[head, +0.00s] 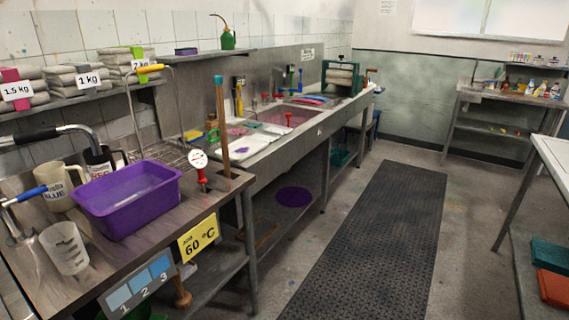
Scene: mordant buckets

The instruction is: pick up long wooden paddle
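A long wooden paddle (223,130) stands nearly upright at the right end of the near bench. It is a thin brown shaft with a teal tip at the top. Its lower part is hidden or cannot be told from the bench edge, so I cannot see what it rests on. A round dial thermometer with a red part (199,160) stands just left of it. Neither of my grippers shows in the head view.
The near bench (150,222) holds a purple tub (128,198), a clear beaker (65,248), a cream jug (59,187) and a dark jug (99,162). A wire rack (172,150) stands behind. A dark floor mat (372,240) leaves a clear aisle at right.

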